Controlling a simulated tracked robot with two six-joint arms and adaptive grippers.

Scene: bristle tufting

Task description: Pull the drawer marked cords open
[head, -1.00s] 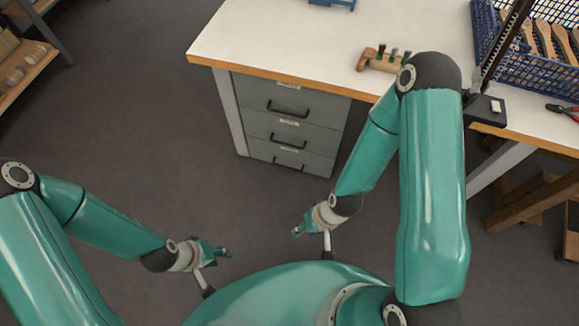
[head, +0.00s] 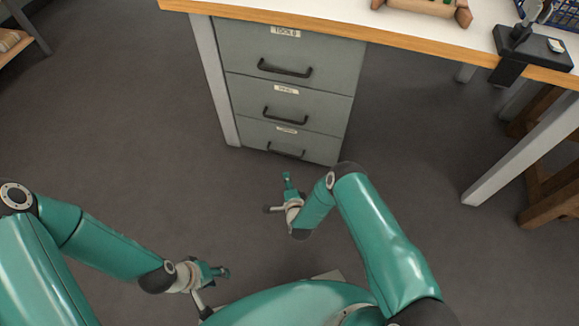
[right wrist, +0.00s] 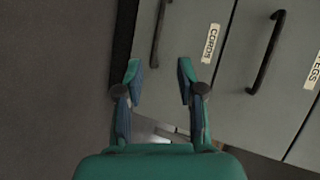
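A grey drawer unit stands under the workbench, with three drawers. The bottom drawer (head: 270,139) is shut; its label is too small to read in the head view. In the right wrist view a label reads CORDS (right wrist: 210,43), and the dark bar handle (right wrist: 160,32) of that drawer is beside it. My right gripper (head: 290,182) is in front of the bottom drawer, apart from it. In the right wrist view the right gripper (right wrist: 159,72) is open and empty, with the handle ahead between its fingertips. My left gripper (head: 222,272) is at lower left, away from the drawers; its opening is unclear.
The top drawer (head: 240,48), marked TOOLS, and the middle drawer (head: 245,95) are shut. The white benchtop (head: 340,15) has a wooden edge overhanging the unit. A bench leg (head: 525,145) stands at right. The floor (head: 150,130) before the drawers is clear.

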